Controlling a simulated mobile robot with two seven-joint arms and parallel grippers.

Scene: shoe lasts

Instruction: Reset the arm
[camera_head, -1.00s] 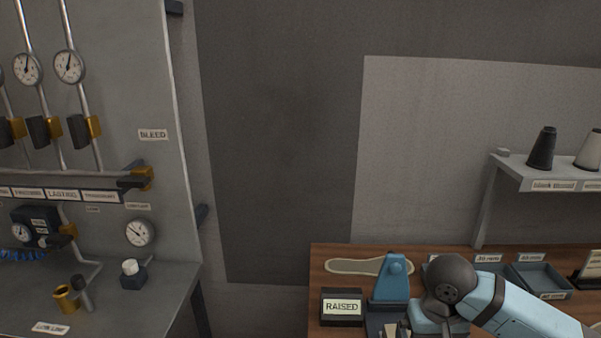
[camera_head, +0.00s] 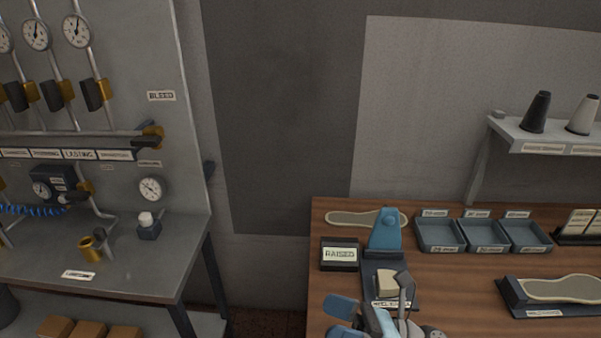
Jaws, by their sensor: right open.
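My right gripper (camera_head: 376,318) is at the bottom edge of the head view, over the front of the wooden table (camera_head: 455,300). It is open, and I see nothing held in it. Its lower part is cut off by the frame. Just beyond it is a dark-based fixture with a blue upright (camera_head: 385,232) and a cream block (camera_head: 387,284) on its base. I cannot tell whether the gripper touches the fixture. My left gripper is out of view.
A RAISED sign (camera_head: 339,254) stands left of the fixture. A sole-shaped piece (camera_head: 350,218) lies behind. Several blue trays (camera_head: 440,235) line the back. A dark holder (camera_head: 545,312) bears another sole shape at right. A gauge panel (camera_head: 115,60) stands left.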

